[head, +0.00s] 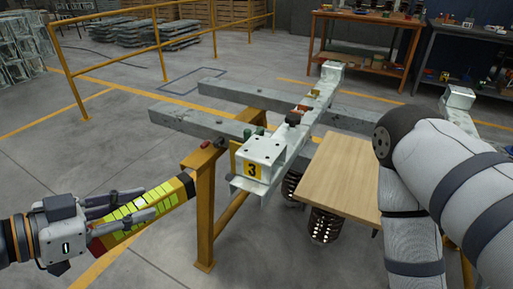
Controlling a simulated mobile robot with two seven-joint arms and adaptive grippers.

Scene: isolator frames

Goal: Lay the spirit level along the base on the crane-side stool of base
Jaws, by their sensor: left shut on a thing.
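The spirit level (171,197) is a yellow bar with dark ends and light green-yellow windows at the lower left. My left gripper (132,207) is shut on it and holds it in the air, left of the frame. The pale metal base (306,117) runs away from me across grey beams. It has a raised block-like stool (263,147) at its near end, above a yellow tag marked 3, and another stool (332,71) at its far end. I cannot tell which is crane-side. The level is apart from both. My right arm fills the right side; its gripper is out of view.
A yellow trestle (205,205) carries the grey beams (185,124) beside the level's far end. Another pale stool (459,97) is behind my right arm. Yellow railings (158,41) stand at the back left.

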